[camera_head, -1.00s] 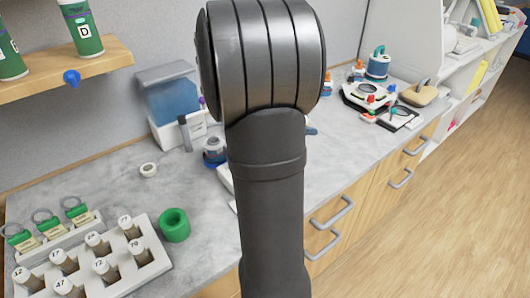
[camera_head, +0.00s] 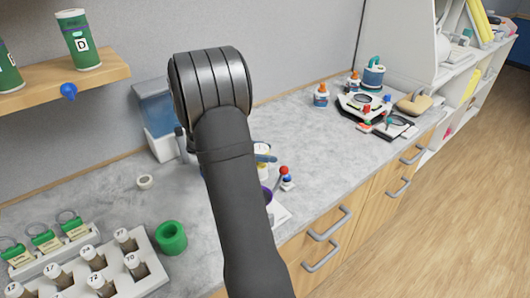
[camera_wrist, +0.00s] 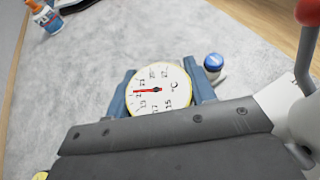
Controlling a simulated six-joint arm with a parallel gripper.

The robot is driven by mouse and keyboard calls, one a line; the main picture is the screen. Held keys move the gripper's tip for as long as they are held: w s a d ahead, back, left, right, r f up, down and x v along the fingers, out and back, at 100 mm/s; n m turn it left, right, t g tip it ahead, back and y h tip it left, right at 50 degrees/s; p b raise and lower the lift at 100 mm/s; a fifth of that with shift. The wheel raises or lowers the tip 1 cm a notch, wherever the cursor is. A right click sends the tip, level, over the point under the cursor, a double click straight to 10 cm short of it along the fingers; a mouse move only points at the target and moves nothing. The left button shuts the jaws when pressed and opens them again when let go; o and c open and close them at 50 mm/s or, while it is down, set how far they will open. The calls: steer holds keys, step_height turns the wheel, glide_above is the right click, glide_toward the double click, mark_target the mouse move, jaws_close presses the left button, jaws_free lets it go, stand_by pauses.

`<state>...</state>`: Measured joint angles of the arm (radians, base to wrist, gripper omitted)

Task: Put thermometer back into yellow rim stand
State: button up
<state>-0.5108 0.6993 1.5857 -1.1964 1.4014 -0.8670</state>
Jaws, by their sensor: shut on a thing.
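The thermometer (camera_wrist: 157,92) is a round white dial with a yellow rim, a red needle and a °C mark. In the wrist view it sits between the blue fingers of my gripper (camera_wrist: 160,88), which is shut on it. In the head view my dark arm hides most of the gripper; a bit of blue finger and white dial (camera_head: 262,149) shows just right of the arm. A small yellow edge (camera_wrist: 40,176) shows at the bottom left of the wrist view; I cannot tell whether it is the yellow rim stand.
A red ball on a rod (camera_head: 283,170) stands near the counter's front edge, right of my arm. A glue bottle (camera_head: 321,95) and a magnifier stand (camera_head: 365,104) are further right. A vial rack (camera_head: 95,270) and green ring (camera_head: 171,238) are at left.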

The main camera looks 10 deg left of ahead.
steer(key=o, duration=1.1)
steer(key=shift+f, duration=0.1)
steer(key=shift+o, duration=0.2)
steer(key=shift+s+a+r, duration=0.1)
steer(key=shift+a+r, duration=0.15)
steer(key=v, duration=1.1)
steer(key=shift+s+a, duration=0.1)
steer(key=shift+a, duration=0.1)
steer(key=x, duration=1.2)
steer(key=shift+d+f, duration=0.15)
steer(key=shift+d, duration=0.05)
step_height(320, 180, up, 3)
steer(key=shift+a+f, duration=0.1)
steer(key=shift+a, duration=0.1)
steer(key=shift+r, duration=0.7)
